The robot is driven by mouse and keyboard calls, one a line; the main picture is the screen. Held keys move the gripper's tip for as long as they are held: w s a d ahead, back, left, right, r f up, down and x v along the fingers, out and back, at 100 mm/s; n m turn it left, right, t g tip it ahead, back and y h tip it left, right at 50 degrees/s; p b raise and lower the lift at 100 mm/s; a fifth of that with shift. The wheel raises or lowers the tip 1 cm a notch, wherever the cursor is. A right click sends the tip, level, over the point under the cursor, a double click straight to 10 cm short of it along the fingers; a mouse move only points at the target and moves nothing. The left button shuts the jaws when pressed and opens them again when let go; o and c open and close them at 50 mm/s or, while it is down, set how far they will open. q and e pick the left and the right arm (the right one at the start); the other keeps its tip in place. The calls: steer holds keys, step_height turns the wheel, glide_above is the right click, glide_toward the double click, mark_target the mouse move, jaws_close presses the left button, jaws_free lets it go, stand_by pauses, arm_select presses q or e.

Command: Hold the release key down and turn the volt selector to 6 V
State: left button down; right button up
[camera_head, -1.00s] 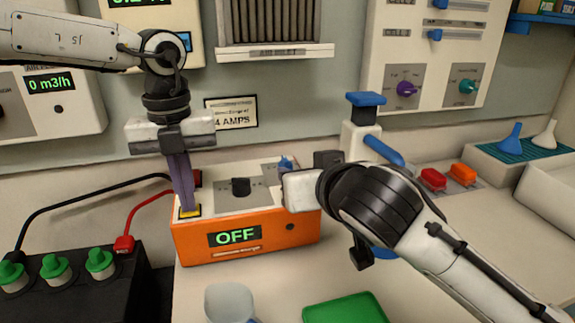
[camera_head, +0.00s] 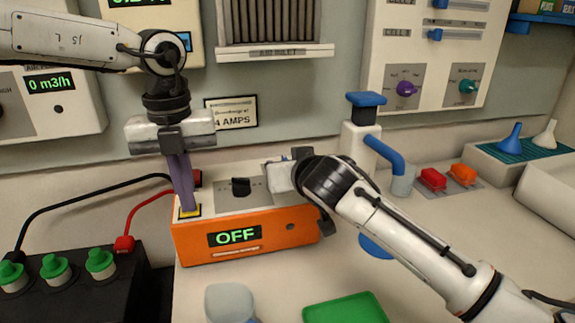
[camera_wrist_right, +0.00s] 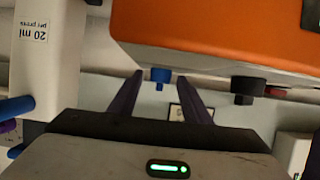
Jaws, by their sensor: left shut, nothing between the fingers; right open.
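An orange charger unit (camera_head: 280,236) with a pale top stands on the bench; its display reads OFF. A yellow key (camera_head: 188,213) sits at the top's left front. My left gripper (camera_head: 187,208) is shut, its fingertips pointing down onto that key. A black knob (camera_head: 240,187) is mid-top; it also shows in the right wrist view (camera_wrist_right: 247,88). A blue knob (camera_wrist_right: 160,75) lies between the open fingers of my right gripper (camera_wrist_right: 160,80) in the wrist view; contact cannot be told. In the head view the right hand (camera_head: 283,177) hides it. Which knob selects volts is unreadable.
Red and black cables run from the unit to a black battery (camera_head: 80,290) with green caps at the left. A blue-topped dispenser (camera_head: 362,135) stands right behind the unit. A green tray (camera_head: 345,309) and a pale container (camera_head: 229,303) lie in front.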

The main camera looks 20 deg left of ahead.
steer(key=c, duration=1)
steer(key=shift+c, duration=0.2)
